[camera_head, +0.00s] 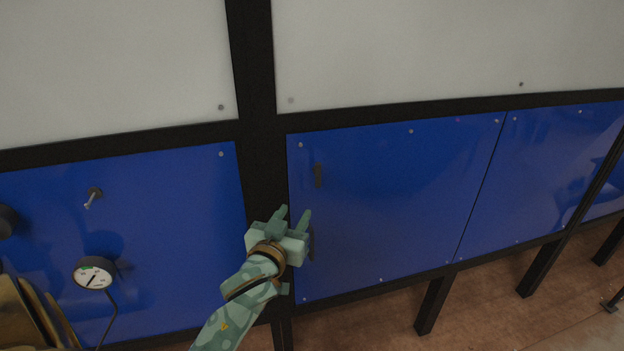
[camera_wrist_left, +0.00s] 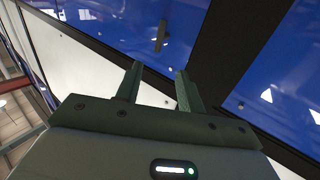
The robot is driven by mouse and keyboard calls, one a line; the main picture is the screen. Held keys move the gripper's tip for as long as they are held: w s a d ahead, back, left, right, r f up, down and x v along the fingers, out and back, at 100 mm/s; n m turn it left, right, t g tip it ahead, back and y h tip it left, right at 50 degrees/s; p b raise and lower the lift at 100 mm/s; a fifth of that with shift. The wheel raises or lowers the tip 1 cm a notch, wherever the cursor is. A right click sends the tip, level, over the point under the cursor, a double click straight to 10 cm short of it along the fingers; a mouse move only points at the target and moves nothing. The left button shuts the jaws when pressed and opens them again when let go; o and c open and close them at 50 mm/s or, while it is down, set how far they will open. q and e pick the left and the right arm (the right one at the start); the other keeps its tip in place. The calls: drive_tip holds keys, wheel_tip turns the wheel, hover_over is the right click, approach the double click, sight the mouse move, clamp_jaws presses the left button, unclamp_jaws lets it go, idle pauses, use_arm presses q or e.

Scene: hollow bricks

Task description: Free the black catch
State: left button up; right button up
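In the left wrist view the catch (camera_wrist_left: 161,33) shows as a short dark bar on blue, beyond the fingertips of the gripper (camera_wrist_left: 160,78). The catch and the fingers do not appear to touch. My right gripper is out of view.
A dark post (camera_head: 262,150) stands left of the panel. The left blue panel (camera_head: 170,230) carries a round gauge (camera_head: 94,274) and a small metal knob (camera_head: 93,196). White panels (camera_head: 440,50) are above. Brown floor (camera_head: 480,310) shows below, with dark legs.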

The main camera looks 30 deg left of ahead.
sight(317, 173)
use_arm(q)
drive_tip(key=x, duration=1.6)
drive_tip(key=shift+r+b, duration=0.3)
drive_tip(key=shift+r, duration=0.1)
drive_tip(key=shift+s+d, duration=0.1)
clamp_jaws()
